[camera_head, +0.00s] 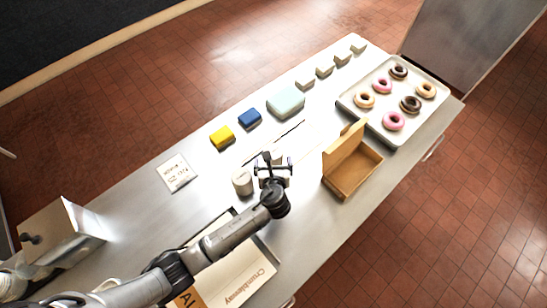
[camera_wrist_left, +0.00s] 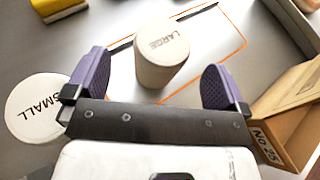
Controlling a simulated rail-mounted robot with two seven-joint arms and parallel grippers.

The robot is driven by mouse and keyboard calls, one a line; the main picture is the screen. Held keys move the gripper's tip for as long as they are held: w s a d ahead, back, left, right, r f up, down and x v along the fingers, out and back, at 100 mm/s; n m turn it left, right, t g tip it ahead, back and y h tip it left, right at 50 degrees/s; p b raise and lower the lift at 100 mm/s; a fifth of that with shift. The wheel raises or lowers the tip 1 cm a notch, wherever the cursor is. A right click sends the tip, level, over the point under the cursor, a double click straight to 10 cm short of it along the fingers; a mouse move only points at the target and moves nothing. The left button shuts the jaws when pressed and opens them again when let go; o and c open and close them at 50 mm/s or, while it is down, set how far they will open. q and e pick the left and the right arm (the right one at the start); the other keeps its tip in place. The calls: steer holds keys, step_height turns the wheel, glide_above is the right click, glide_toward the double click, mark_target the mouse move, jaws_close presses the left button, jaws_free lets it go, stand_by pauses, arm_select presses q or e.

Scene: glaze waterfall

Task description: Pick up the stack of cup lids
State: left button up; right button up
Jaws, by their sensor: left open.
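A pale cylindrical stack marked LARGE (camera_wrist_left: 163,55) stands upright in the left wrist view, framed between my fingers with space on both sides. In the head view it is mostly hidden behind my gripper. A second pale round stack marked SMALL (camera_wrist_left: 38,108) is left of my left finger; it also shows in the head view (camera_head: 242,182), just left of the gripper. My left gripper (camera_head: 274,167) is open and empty above the counter; its purple finger pads show in the wrist view (camera_wrist_left: 156,80). My right gripper is not in view.
An open cardboard box (camera_head: 351,173) stands close on the right. Beyond are a donut tray (camera_head: 382,133), a yellow block (camera_head: 222,136), a blue block (camera_head: 249,118) and a pale green block (camera_head: 286,101). A printed card (camera_head: 177,172) lies left on the counter (camera_head: 135,205).

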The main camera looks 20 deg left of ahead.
mark_target(273, 153)
arm_select(q)
steer(key=shift+x, duration=3)
steer(key=shift+d, duration=0.25)
steer(key=shift+c, duration=0.4)
steer(key=c, duration=0.9)
